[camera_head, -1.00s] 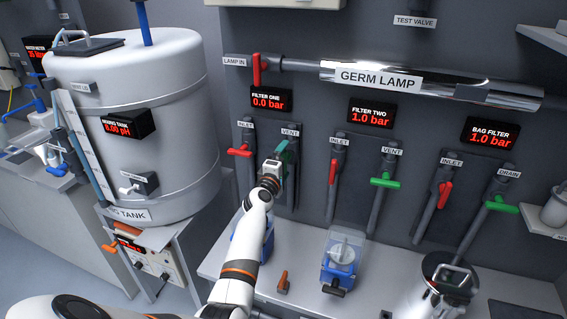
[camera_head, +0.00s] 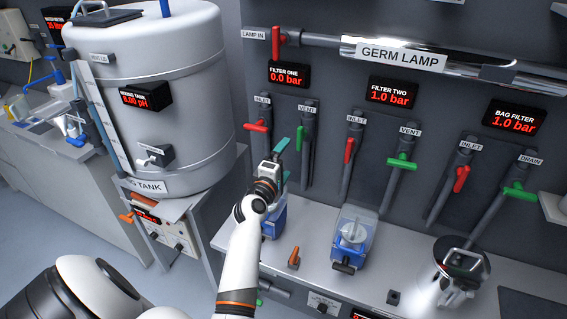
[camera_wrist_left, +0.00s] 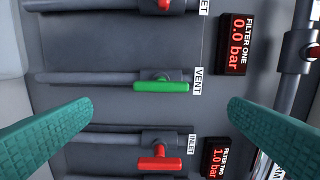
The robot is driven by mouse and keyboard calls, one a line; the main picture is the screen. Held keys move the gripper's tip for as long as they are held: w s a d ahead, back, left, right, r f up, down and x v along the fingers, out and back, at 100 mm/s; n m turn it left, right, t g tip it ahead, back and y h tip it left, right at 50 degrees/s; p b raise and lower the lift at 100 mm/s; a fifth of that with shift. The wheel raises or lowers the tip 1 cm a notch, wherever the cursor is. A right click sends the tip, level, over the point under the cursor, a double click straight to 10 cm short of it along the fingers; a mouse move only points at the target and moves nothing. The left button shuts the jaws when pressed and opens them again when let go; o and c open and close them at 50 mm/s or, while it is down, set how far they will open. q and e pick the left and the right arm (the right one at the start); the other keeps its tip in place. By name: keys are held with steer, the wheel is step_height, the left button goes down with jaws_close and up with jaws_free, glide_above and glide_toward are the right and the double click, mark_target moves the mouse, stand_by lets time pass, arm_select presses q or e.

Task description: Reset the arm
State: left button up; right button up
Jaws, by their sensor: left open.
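My left gripper (camera_head: 276,158) is in front of the wall panel, below the filter one vent. In the left wrist view its two teal fingers (camera_wrist_left: 160,125) stand wide apart with nothing between them. The green vent handle (camera_wrist_left: 161,86) lies ahead of the gap, apart from the fingers, and it also shows in the head view (camera_head: 299,131). The red filter one inlet handle (camera_head: 257,127) sits left of it. My right gripper is not in view.
The mixing tank (camera_head: 195,90) stands to the left on a metal stand. The bench (camera_head: 322,250) below holds a blue filter unit (camera_head: 348,247), an orange-handled valve (camera_head: 294,257) and a steel canister (camera_head: 462,270). The filter two inlet handle (camera_head: 349,150) is to the right.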

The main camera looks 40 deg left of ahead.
arm_select(q)
steer(key=shift+s+d, duration=0.1)
stand_by(0.5)
steer(key=s+d+f+m+g+h, duration=0.65)
steer(key=s+d+f+m, duration=0.35)
steer(key=s+d+m, duration=0.4)
steer(key=s+d+f+m+g+y, duration=0.1)
steer(key=s+d+m+g, duration=0.25)
steer(key=s, duration=0.55)
steer(key=s+d+f+m+g+y, duration=0.15)
steer(key=s+m+g, duration=0.3)
steer(key=s, duration=0.45)
step_height(320, 180, down, 27)
steer(key=s+m+b, duration=0.1)
steer(key=b, duration=0.1)
steer(key=s+a+f+g+b, duration=0.1)
steer(key=s+a+f+g, duration=0.1)
steer(key=s+f, duration=1.5)
step_height(320, 180, down, 2)
steer(key=shift+a+b, duration=0.15)
steer(key=shift+b, duration=0.15)
